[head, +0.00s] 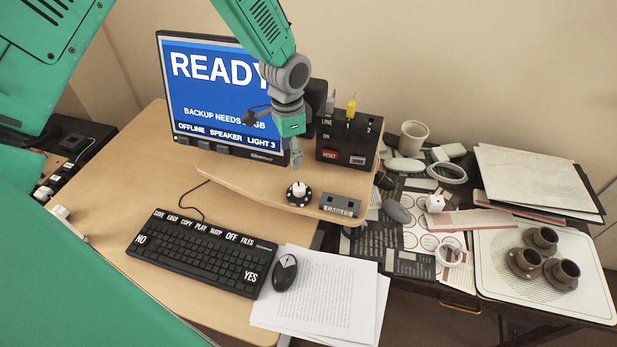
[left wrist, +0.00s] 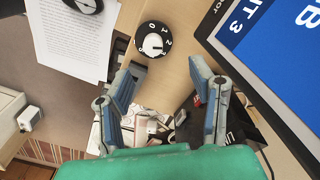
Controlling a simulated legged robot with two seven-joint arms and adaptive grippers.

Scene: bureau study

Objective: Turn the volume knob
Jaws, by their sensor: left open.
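The volume knob (head: 299,191) is a white knob on a round black dial base, standing on the raised wooden shelf in front of the monitor. In the left wrist view the knob (left wrist: 153,44) shows numbers around its dial and lies beyond the fingertips, between them in the picture. My left gripper (head: 292,155) hangs above and behind the knob in the head view, apart from it. In the left wrist view its two fingers (left wrist: 163,85) are spread wide with nothing between them. My right gripper is not in view.
The monitor (head: 215,95) stands close behind the left gripper. Keyboard (head: 200,250), mouse (head: 285,273) and papers (head: 330,300) lie in front. A cluttered side table stands right.

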